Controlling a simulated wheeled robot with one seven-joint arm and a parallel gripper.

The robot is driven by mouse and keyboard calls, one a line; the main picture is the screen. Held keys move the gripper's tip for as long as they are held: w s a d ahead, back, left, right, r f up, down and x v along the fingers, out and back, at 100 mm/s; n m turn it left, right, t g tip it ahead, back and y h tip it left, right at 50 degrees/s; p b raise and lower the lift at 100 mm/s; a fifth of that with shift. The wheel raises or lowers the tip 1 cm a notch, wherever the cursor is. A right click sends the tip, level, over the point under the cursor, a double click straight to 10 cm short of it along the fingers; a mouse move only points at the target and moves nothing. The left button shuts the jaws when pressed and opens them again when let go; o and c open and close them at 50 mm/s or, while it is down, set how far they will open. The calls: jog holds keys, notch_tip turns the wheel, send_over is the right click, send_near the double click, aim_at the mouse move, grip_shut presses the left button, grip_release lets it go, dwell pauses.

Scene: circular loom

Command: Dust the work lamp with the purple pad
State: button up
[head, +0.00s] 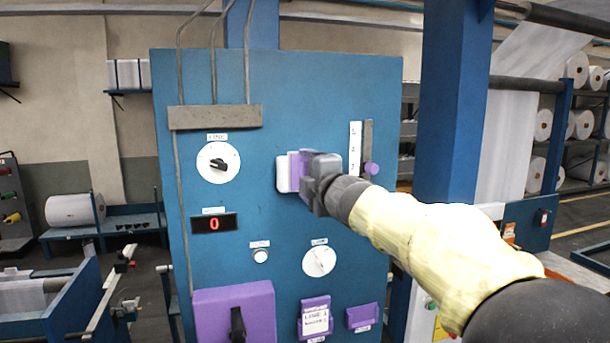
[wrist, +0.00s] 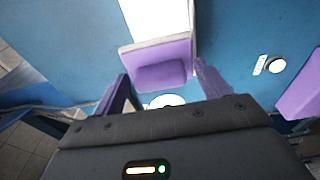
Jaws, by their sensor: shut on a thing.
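My gripper (head: 312,178) is shut on the purple pad (head: 294,170), in front of the blue panel (head: 275,110). The pad has a purple back and a pale grey front layer. In the wrist view the pad (wrist: 160,74) shows between and beyond the two purple fingers (wrist: 165,88). A bright white rectangle (wrist: 155,18) lies just past the pad there; it may be the work lamp, but I cannot be sure. No clear lamp shows in the head view. I cannot tell whether the pad touches anything in front of it.
The panel carries an upper dial (head: 218,162), a red number display (head: 214,224), a small button (head: 261,255), a lower dial (head: 320,261) and a purple switch box (head: 225,310). A slider with a purple knob (head: 371,168) is right of my gripper. A blue column (head: 450,100) stands further right.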

jog(key=shift+w+a, duration=0.1)
dwell(0.3)
jog(key=shift+s+a+b, duration=0.2)
jog(key=shift+a+b, duration=0.2)
jog(key=shift+a, duration=0.2)
jog(key=shift+s+a+b, duration=0.15)
jog(key=shift+a+b, duration=0.25)
jog(key=shift+a, duration=0.2)
jog(key=shift+s+a+b, duration=0.2)
jog(key=shift+a+b, duration=0.15)
jog(key=shift+a, duration=0.4)
jog(key=shift+s, duration=0.1)
jog(key=shift+a+b+v, duration=0.15)
jog(key=shift+v, duration=1.3)
jog(key=shift+a+b+v, duration=0.1)
jog(key=shift+b+v, duration=0.05)
jog(key=shift+v, duration=1.25)
jog(key=shift+s, duration=0.1)
jog(key=shift+v, duration=1.5)
